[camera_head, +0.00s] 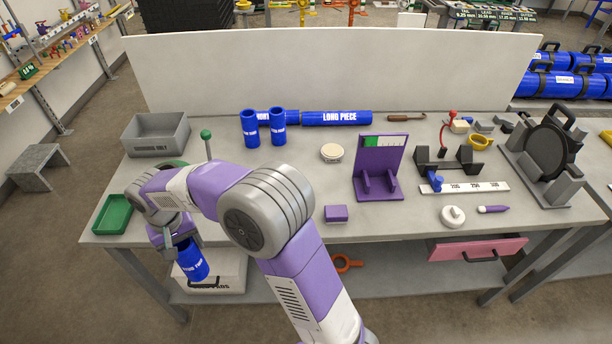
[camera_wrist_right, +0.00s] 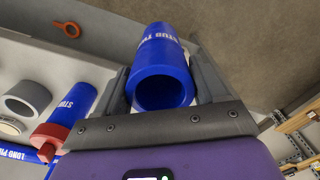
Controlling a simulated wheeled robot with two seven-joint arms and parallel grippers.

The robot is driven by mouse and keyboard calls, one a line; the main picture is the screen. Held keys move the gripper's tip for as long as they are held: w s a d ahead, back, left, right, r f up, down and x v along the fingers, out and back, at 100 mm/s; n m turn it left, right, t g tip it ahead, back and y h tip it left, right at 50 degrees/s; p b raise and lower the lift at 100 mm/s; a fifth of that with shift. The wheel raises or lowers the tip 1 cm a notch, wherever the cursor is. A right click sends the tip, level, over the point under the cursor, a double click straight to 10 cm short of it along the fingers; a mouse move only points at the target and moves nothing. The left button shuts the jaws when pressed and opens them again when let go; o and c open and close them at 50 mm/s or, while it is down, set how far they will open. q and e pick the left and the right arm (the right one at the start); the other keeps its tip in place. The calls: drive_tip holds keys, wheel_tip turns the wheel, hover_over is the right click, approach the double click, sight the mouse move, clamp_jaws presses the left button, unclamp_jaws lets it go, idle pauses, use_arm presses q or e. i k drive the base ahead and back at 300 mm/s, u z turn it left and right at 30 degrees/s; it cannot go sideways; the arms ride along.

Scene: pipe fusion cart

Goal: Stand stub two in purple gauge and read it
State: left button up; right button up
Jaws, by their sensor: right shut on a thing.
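My right gripper (camera_head: 178,245) is shut on a blue stub (camera_head: 194,264), off the table's front-left edge. In the right wrist view this stub (camera_wrist_right: 163,75) sits between the two fingers, with its open end facing the camera; its lettering reads "STUB T", the rest cut off. The purple gauge (camera_head: 381,160) stands upright on the middle of the table, with a green patch at its top left and two ribs in front. It is empty and well to the right of my gripper. My left gripper is not in view.
Two blue stubs (camera_head: 250,128) stand behind my right arm, near the lying long piece (camera_head: 337,118). A green tray (camera_head: 113,214) and a grey bin (camera_head: 156,133) are at the left. A purple block (camera_head: 336,214) lies at the front. A white ruler (camera_head: 464,188) lies right of the gauge.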

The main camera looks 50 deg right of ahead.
sight(377, 185)
drive_tip(key=u, duration=1.15)
drive_tip(key=k, duration=1.3)
drive_tip(key=z, duration=2.15)
drive_tip(key=i, duration=0.35)
drive_tip(key=z, duration=0.05)
